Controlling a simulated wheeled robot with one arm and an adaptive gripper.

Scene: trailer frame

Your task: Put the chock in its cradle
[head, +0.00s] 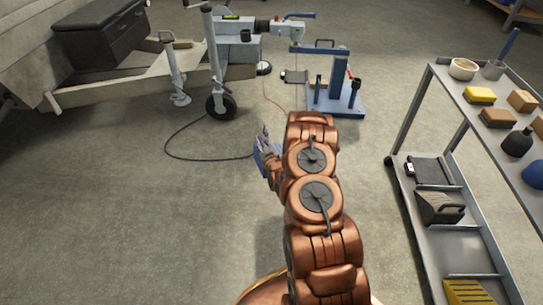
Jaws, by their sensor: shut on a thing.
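My gripper (267,143) is in the middle of the head view, low in front of the trailer frame and left of my arm. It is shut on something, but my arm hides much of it. Blue and grey parts (264,158) show there, and I cannot tell which are gripper and which are held thing. A dark wedge-shaped block with a handle (440,207) lies on the cart's lower shelf. A yellow ribbed block (468,292) lies nearer on that shelf. I cannot tell which thing is the chock, and I cannot make out its cradle.
The trailer frame (130,85) with its jockey wheel (221,107) stands at the back left. A blue stand (338,103) is at the back centre. A grey cart (408,230) with several objects is at the right. A cable (190,160) lies on the floor. The left foreground is clear.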

